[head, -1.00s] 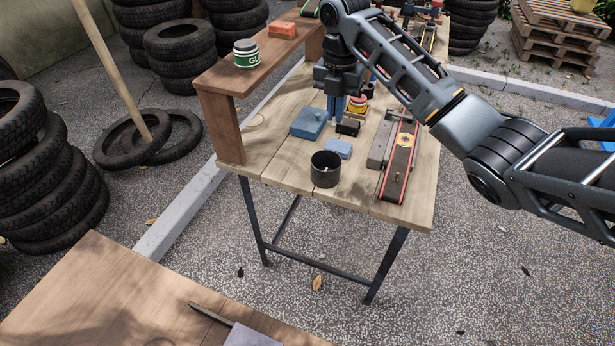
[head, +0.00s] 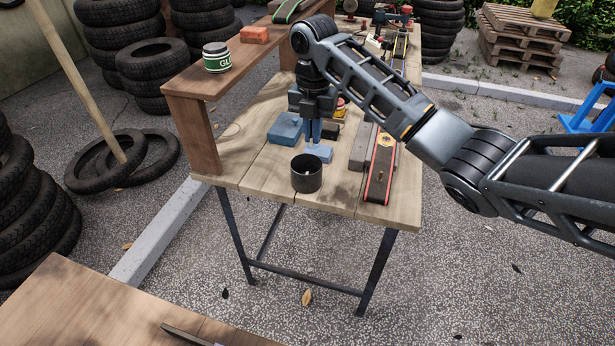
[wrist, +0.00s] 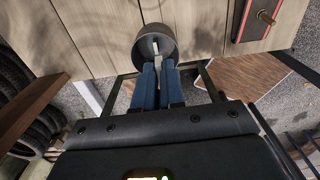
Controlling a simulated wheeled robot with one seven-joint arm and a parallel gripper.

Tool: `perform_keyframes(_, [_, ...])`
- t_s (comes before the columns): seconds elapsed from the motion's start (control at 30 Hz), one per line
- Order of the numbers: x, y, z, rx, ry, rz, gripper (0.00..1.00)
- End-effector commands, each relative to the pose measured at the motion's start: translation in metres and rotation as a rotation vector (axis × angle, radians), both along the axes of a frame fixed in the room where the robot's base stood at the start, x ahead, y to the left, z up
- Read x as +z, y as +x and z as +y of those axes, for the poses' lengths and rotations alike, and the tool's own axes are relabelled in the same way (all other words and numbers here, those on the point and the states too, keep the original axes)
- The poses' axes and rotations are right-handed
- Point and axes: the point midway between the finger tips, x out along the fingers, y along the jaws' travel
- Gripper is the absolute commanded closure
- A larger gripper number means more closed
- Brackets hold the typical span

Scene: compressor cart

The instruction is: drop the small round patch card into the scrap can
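The scrap can (head: 306,184) is a dark, open-topped cylinder upright near the front edge of the workbench; it also shows in the wrist view (wrist: 145,58). A small pale spot shows inside it in the head view. My gripper (head: 312,144), with blue fingers, points down just behind the can. In the wrist view my gripper (wrist: 157,66) has its fingers close together on a thin pale piece (wrist: 156,62), seen edge-on against the can. It seems to be the patch card; its round face is not visible.
A light blue block (head: 321,153) and a larger blue box (head: 285,129) lie behind the can. A long belt strip (head: 381,168) lies at its right. A raised wooden shelf (head: 207,87) with a green-labelled tin (head: 216,58) stands at the left.

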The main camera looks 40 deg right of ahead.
Motion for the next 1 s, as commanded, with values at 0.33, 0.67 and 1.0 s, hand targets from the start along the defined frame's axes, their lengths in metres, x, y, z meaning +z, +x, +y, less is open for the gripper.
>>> perform_keyframes(0.33, [0.0,0.0,0.0,0.0,0.0,0.0,0.64])
perform_keyframes(0.67, [0.013,0.001,0.0,0.0,-0.001,-0.002,0.64])
perform_keyframes(1.0, [0.068,0.001,-0.001,0.0,-0.003,-0.002,0.64])
